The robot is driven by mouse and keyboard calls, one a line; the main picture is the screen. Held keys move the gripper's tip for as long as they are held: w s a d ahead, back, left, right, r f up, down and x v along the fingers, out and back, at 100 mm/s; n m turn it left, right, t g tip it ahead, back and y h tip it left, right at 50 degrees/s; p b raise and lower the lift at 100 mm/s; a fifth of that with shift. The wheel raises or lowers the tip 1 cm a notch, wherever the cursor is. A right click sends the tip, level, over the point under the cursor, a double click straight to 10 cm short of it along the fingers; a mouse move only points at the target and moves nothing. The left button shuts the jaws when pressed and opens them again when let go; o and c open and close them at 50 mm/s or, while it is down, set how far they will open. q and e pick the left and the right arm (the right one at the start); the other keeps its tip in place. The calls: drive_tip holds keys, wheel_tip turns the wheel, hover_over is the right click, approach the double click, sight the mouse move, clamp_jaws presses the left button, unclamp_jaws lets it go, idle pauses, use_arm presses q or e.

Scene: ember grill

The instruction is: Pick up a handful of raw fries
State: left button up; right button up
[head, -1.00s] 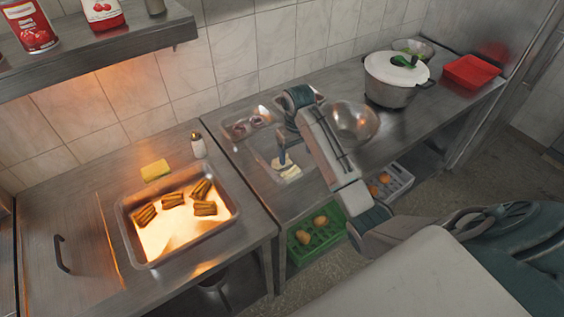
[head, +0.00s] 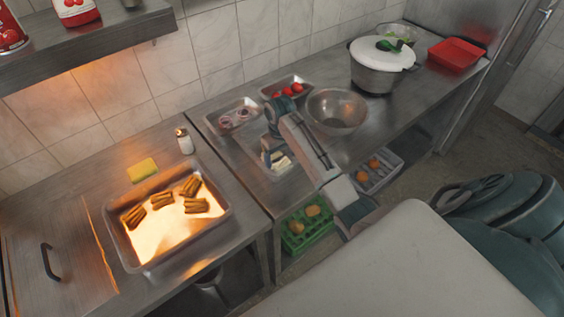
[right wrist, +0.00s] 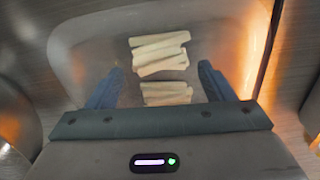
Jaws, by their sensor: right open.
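The raw fries are pale, straight sticks in two small bundles, one behind the other, in a shallow metal tray. In the right wrist view the far bundle (right wrist: 160,52) lies just beyond my fingertips, and the near bundle (right wrist: 167,93) lies between the fingers, partly hidden by the gripper body. My right gripper (right wrist: 160,68) is open and points down into the tray (right wrist: 82,68). In the head view the fries (head: 282,164) show pale beside the right gripper (head: 268,156), which partly covers them. My left gripper is not in view.
A tray of onions (head: 235,118), a tray of tomatoes (head: 289,84) and a steel bowl (head: 340,115) stand close behind. A glowing tray (head: 225,222) with several brown bundles lies left. A salt shaker (head: 184,141) and lidded pot (head: 375,78) stand farther off.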

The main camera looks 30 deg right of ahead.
drive_tip(key=shift+s+f, duration=0.15)
drive_tip(key=shift+f, duration=0.95)
drive_tip(key=c, duration=0.7)
